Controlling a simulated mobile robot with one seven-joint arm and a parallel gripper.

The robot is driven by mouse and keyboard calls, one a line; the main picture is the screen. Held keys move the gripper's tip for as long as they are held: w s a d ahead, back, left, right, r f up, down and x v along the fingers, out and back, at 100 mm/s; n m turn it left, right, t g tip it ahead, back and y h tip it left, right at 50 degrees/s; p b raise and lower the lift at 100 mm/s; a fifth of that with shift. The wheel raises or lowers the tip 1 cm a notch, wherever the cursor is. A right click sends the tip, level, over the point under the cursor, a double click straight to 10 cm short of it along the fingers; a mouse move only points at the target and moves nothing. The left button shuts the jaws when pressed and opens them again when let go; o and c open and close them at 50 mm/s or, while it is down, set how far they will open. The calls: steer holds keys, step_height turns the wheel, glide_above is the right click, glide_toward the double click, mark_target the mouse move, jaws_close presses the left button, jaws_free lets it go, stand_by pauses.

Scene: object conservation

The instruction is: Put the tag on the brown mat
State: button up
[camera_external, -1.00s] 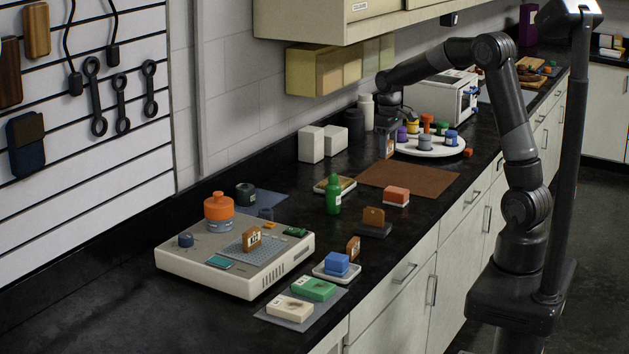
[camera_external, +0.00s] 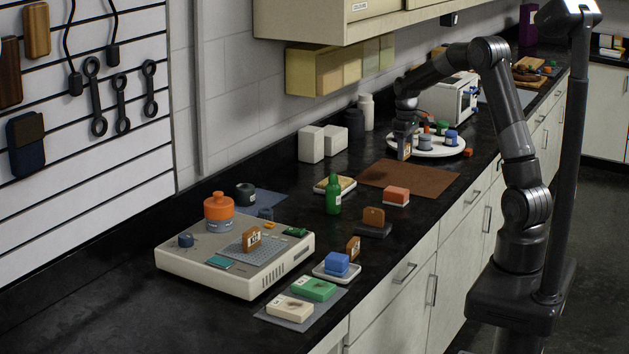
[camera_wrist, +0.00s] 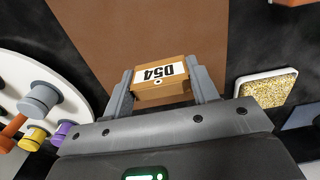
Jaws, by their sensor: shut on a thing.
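My gripper (camera_external: 405,146) is shut on an orange-brown tag (camera_external: 404,152) with a white label. In the wrist view the tag (camera_wrist: 160,80) sits between the two fingers (camera_wrist: 163,92), and its label reads D54 upside down. The flat brown mat (camera_external: 425,178) lies on the black counter. The tag is at the mat's far edge in the external view. In the wrist view the mat (camera_wrist: 130,30) spreads beyond the tag. I cannot tell whether the tag's base touches anything.
A round white tray (camera_external: 452,152) with several coloured jars stands just behind the mat. A red-orange block (camera_external: 396,195) sits in front of it, and a tray of grains (camera_wrist: 265,90) is beside it. A green bottle (camera_external: 333,195) stands to the left. The mat's surface is clear.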

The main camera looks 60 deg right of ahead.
mark_target(391, 178)
steer(key=w+a+f, duration=0.2)
steer(key=w, duration=0.1)
steer(key=shift+w+a+f, duration=0.2)
steer(key=shift+f, duration=2)
steer(key=shift+f, duration=0.15)
steer(key=o, duration=0.9)
steer(key=shift+o, duration=0.2)
